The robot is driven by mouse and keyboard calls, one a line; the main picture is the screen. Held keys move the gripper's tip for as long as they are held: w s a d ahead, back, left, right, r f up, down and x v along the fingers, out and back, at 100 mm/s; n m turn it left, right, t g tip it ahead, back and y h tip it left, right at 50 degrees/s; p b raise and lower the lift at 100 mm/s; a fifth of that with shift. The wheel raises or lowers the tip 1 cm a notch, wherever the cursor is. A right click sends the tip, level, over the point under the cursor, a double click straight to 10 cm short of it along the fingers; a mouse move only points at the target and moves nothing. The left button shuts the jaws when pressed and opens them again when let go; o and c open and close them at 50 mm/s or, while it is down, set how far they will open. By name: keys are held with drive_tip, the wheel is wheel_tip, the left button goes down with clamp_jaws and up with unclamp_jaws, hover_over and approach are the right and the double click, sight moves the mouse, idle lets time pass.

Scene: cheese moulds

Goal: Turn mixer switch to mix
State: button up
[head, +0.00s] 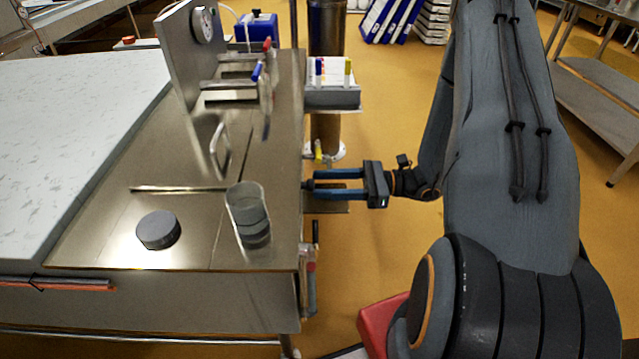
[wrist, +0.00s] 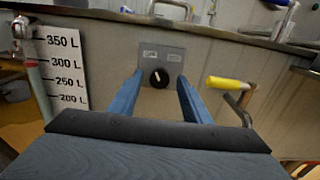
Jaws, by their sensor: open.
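The mixer switch (wrist: 159,78) is a round black knob with a light pointer mark on a grey plate (wrist: 161,58) on the vessel's side wall. Two small labels sit above it, too small to read; the pointer looks near upright, and I cannot tell which label it marks. My gripper (wrist: 157,88) is open and empty, its two blue fingers left and right of the knob in the wrist view. I cannot tell whether they touch it. In the head view my gripper (head: 308,181) is at the steel table's right edge; the switch is hidden there.
A yellow-handled valve (wrist: 230,83) sticks out right of the switch. A litre scale (wrist: 60,67) stands at the left. On the steel top (head: 110,225) are a dark disc (head: 158,230) and a clear cylinder (head: 246,200). A tray with pens (head: 332,97) hangs beyond my gripper.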

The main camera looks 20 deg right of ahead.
drive_tip(key=shift+x, duration=0.9)
drive_tip(key=c, duration=1)
drive_tip(key=shift+m, duration=0.4)
drive_tip(key=m+p, duration=0.2)
drive_tip(key=m, duration=0.9)
drive_tip(key=shift+w+d+f+p, duration=0.1)
drive_tip(key=shift+p, duration=0.3)
